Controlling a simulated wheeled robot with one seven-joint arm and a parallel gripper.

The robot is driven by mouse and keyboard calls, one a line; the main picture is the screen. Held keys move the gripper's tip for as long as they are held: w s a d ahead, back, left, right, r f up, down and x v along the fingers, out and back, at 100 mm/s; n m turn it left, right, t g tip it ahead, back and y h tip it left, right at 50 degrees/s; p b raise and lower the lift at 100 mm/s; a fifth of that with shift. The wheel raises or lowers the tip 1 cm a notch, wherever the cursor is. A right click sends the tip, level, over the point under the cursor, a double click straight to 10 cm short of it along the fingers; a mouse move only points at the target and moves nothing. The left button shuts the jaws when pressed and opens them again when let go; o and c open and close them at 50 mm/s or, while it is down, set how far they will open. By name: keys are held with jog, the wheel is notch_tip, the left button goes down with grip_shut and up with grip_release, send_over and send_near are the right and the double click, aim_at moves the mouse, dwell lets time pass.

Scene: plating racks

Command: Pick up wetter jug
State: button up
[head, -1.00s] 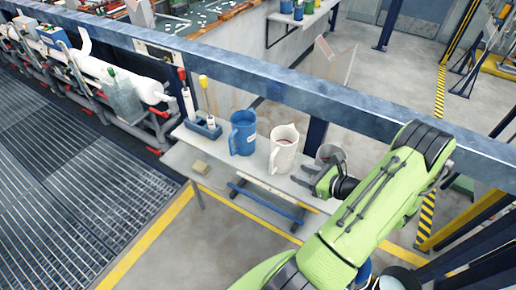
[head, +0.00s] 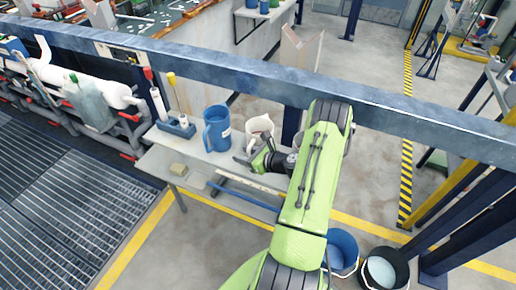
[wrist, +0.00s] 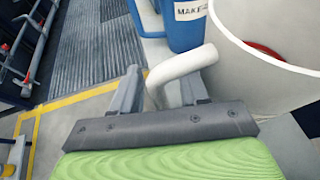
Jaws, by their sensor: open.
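A white jug (head: 259,124) stands on the small table, partly hidden behind my gripper in the head view. It fills the right of the wrist view (wrist: 265,85), with something red inside. Its white handle (wrist: 180,65) reaches down between my two fingers. A blue jug (head: 216,130) stands to its left; in the wrist view the blue jug (wrist: 187,32) has a label beginning "MAK". No label shows on the white jug. My gripper (head: 258,160) is open at the white jug's near side, with its fingers (wrist: 160,90) on either side of the handle; contact is unclear.
A grey container (head: 298,142) stands right of the white jug, mostly behind my arm. Buckets (head: 342,250) stand on the floor.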

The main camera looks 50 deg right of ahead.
grip_shut()
notch_tip(320, 180, up, 10)
jog(key=p, duration=0.3)
jog(key=c, duration=0.6)
grip_release()
grip_shut()
